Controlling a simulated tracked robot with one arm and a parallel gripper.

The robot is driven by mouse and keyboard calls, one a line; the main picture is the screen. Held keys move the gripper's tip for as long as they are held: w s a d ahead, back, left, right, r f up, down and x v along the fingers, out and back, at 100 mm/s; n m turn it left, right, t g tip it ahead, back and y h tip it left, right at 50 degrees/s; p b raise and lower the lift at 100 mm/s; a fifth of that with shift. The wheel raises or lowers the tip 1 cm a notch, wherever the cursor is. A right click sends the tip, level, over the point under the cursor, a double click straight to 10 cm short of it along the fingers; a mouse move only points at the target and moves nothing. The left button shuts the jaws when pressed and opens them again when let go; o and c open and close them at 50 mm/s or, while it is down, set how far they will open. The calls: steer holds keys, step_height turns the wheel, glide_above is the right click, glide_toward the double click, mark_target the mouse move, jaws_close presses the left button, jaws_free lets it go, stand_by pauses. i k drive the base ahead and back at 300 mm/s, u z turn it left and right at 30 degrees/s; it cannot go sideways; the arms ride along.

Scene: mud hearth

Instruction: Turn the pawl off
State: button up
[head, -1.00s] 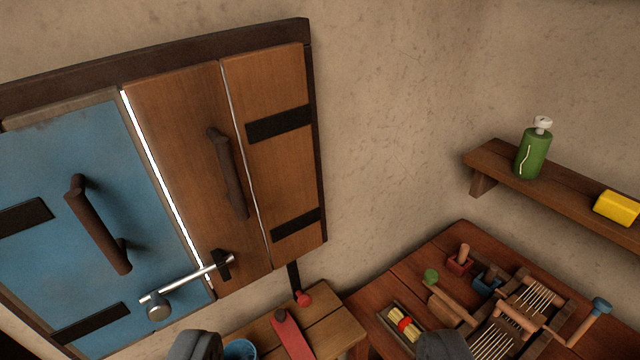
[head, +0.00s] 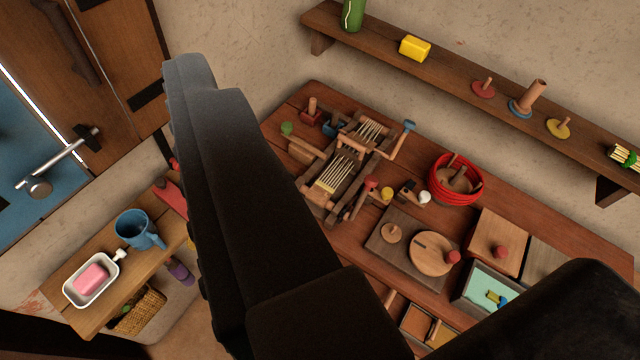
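A wooden slatted device (head: 335,175) with rollers, a blue-knobbed crank (head: 405,132) and a red-ended peg (head: 371,182) stands on the red-brown table. No part of it is clear enough for me to name as the pawl. A silver latch lever (head: 62,160) lies across the gap between the blue and brown doors at the left. My gripper (head: 395,168) is open, its two dark fingers wide apart and large in the foreground. I see nothing held between them. The left finger hides part of the table's left side; the right one covers the lower right corner.
A wall shelf (head: 440,75) holds a green bottle (head: 352,14) and a yellow block (head: 415,48). Red rope (head: 455,190), boards and an open teal-lined box (head: 490,290) crowd the table. A small bench (head: 105,245) at left holds a blue mug (head: 137,230) and a soap dish (head: 91,282).

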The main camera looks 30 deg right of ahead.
mark_target(385, 197)
steer(key=k, duration=0.5)
steer(key=z, duration=0.6)
steer(key=i, duration=0.6)
steer(key=z, duration=0.25)
steer(key=k, duration=0.4)
steer(key=z, duration=0.6)
steer(key=i, duration=1.05)
steer(key=u, duration=0.2)
